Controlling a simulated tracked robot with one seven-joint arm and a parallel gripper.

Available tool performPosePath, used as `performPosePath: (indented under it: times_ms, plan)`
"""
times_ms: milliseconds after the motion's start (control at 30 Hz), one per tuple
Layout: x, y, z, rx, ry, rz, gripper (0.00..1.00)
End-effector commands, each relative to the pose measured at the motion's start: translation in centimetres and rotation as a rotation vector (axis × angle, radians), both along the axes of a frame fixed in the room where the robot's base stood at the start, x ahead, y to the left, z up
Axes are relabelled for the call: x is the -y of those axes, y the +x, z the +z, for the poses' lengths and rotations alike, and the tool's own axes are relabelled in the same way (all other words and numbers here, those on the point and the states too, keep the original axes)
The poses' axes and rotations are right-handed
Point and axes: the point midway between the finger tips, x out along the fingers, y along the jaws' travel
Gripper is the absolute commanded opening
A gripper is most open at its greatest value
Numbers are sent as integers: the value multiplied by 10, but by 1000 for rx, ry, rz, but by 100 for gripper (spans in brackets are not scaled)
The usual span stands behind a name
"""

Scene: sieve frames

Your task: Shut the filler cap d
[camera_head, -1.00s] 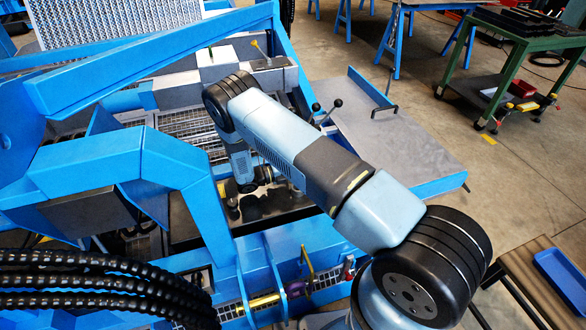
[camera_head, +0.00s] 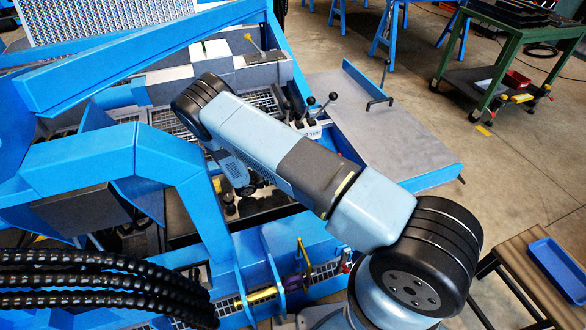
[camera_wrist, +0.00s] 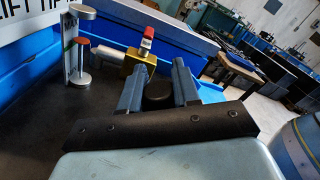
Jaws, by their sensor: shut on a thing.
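In the wrist view a dark round cap (camera_wrist: 158,95) sits between the two fingers of my gripper (camera_wrist: 157,82), and the gripper is shut on it. No letter shows on the cap, so I cannot tell from the picture whether it is d. Its underside and seat are hidden behind the gripper body. In the head view my forearm and wrist cover most of the work spot. The cap cannot be made out there.
A brass valve with a red handle (camera_wrist: 140,62) stands just beyond the fingers. In the head view, black levers (camera_head: 322,105) stand right of my arm and blue frame beams (camera_head: 110,165) rise on the left.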

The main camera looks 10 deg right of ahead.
Motion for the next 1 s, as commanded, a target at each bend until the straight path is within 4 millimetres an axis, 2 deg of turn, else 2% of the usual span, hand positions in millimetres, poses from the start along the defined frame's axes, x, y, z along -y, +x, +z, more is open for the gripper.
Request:
performPosePath:
  times_ms: [667, 700, 900, 1000]
  plan:
    - [0, -2, 2, 62, 7, 0, 1]
    - [0, -2, 2, 62, 7, 0, 34]
    - [0, -2, 1, 60, 9, 0, 53]
    - [0, -2, 0, 60, 9, 1, 55]
